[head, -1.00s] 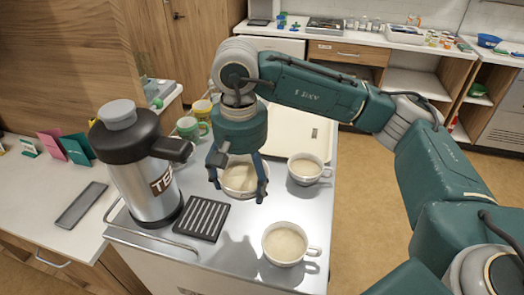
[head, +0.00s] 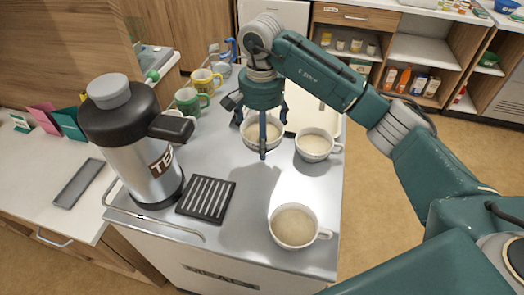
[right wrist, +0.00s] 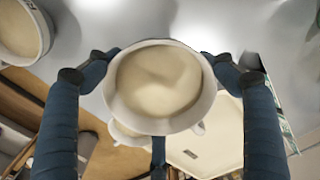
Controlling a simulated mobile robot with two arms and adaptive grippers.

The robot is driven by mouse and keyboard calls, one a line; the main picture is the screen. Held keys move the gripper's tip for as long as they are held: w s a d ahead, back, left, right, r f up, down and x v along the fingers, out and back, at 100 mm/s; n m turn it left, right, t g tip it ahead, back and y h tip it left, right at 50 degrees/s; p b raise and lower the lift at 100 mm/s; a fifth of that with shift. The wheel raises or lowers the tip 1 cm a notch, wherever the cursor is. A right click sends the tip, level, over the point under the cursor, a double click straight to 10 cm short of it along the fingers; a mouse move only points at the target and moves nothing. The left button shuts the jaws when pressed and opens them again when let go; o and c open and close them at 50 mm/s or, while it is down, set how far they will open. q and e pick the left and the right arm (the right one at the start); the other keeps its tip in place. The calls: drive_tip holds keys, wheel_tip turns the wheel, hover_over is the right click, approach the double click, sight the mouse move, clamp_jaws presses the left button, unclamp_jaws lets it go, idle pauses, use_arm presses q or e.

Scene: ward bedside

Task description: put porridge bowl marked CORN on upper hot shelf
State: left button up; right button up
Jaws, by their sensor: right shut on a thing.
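My right gripper (head: 263,125) is shut on a white porridge bowl (head: 249,144) with pale porridge, above the back part of the metal cart top. The held bowl (right wrist: 160,119) fills the middle of the right wrist view, between the blue fingers. No CORN mark is legible on it. A second handled bowl (head: 314,156) is just right of it, and a third (head: 294,241) is at the cart's front right. I cannot make out which bowl bears CORN. No hot shelf is identifiable. My left gripper is not in view.
A large steel flask (head: 140,165) stands on the cart's left, beside a dark slatted grille (head: 206,199). Green (head: 188,102) and yellow (head: 205,80) mugs stand behind. A cream tray (head: 299,118) lies behind the bowls. A metal rail (head: 155,222) edges the cart's front left.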

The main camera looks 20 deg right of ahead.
sight(262, 163)
wheel_tip(262, 163, down, 4)
drive_tip(key=shift+r+p, duration=0.15)
drive_tip(key=shift+p, duration=0.2)
wheel_tip(262, 163, down, 4)
drive_tip(key=shift+r+p, duration=0.25)
drive_tip(key=shift+p, duration=0.25)
drive_tip(key=shift+f, duration=0.25)
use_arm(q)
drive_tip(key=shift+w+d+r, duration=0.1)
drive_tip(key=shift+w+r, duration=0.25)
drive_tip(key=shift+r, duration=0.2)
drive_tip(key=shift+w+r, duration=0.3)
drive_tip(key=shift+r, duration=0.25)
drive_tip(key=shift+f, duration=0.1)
use_arm(e)
drive_tip(key=shift+f, duration=0.1)
drive_tip(key=o, duration=1.1)
drive_tip(key=shift+f, duration=0.15)
drive_tip(key=o, duration=0.4)
drive_tip(key=shift+r, duration=0.2)
